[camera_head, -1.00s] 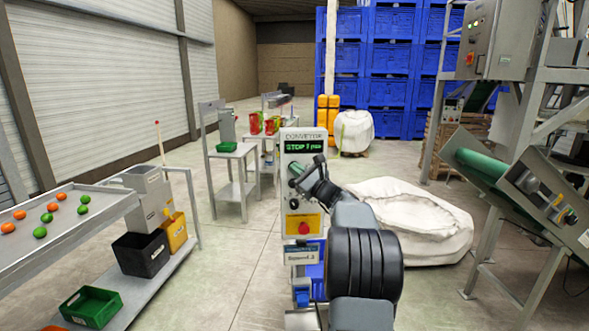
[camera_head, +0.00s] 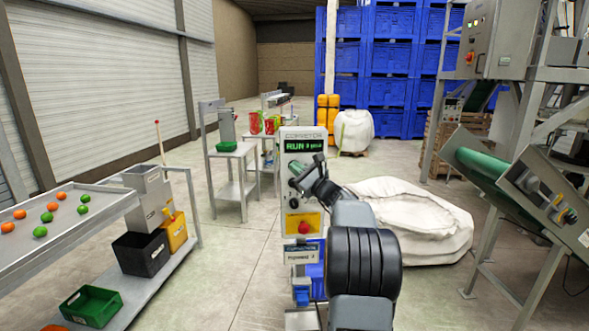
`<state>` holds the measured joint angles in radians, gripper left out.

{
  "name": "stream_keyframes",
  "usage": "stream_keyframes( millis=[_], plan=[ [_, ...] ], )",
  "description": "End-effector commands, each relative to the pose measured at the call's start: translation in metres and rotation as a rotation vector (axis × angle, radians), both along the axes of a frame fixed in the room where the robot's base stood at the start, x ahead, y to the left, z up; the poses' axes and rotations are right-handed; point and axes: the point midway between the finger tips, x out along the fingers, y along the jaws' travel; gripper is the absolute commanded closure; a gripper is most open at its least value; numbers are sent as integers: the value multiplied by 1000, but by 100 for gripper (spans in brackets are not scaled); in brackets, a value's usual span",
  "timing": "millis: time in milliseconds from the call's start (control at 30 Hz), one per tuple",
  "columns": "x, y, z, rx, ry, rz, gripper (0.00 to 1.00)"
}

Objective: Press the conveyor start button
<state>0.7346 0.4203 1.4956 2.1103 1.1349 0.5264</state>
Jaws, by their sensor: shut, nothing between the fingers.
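The grey conveyor control panel (camera_head: 286,230) stands upright in the middle of the view. Its display (camera_head: 302,144) shows green text that reads RUN. A red mushroom button (camera_head: 304,227) sits on a yellow plate low on the panel. My gripper (camera_head: 294,184) is at the panel's face, between the display and the yellow plate, and it is shut and empty. The start button itself cannot be seen; my gripper and wrist cover that part of the panel. I cannot tell if the fingertips touch it.
A sorting table (camera_head: 105,187) with orange and green balls stands at left, with bins below. A white bulk bag (camera_head: 425,225) lies behind my arm. A green-belt conveyor (camera_head: 485,165) stands at right. Blue crates (camera_head: 388,60) are stacked behind. The floor left of the panel is clear.

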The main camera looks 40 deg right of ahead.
Motion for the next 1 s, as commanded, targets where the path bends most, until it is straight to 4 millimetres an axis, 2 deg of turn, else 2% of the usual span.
stream_keyframes(
  millis=[300, 667, 1000],
  plan=[
    [-12, 7, -2, 0, 0, 0, 100],
    [-13, 8, -1, 0, 0, 0, 100],
    [-39, 23, -3, -1, -2, -1, 100]
  ],
)
